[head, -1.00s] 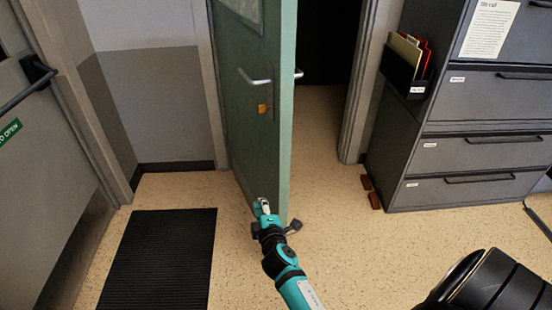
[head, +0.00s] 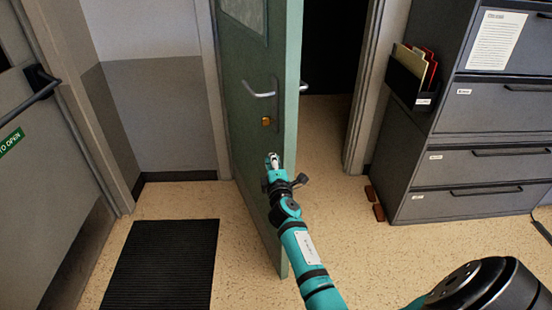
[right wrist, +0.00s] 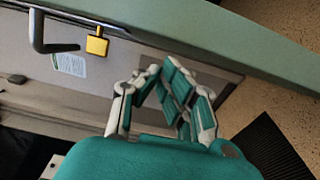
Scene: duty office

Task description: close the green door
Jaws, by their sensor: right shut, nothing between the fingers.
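The green door (head: 245,130) stands open, swung out into the room, with a dark opening to its right. Its face carries a silver lever handle (head: 262,92) with a small orange-yellow piece (head: 266,121) below it. My right gripper (head: 272,160) is shut and empty, in front of the door face below the handle, near the free edge. In the right wrist view the shut fingers (right wrist: 172,88) lie below the green door edge (right wrist: 210,45), with the lever (right wrist: 42,35) at upper left. I cannot tell whether they touch the door. My left gripper is out of view.
Grey filing cabinets (head: 470,170) stand right of the doorway, with small brown blocks (head: 373,203) on the floor beside them. A black mat (head: 165,265) lies left of the door. A grey door (head: 40,170) is at far left.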

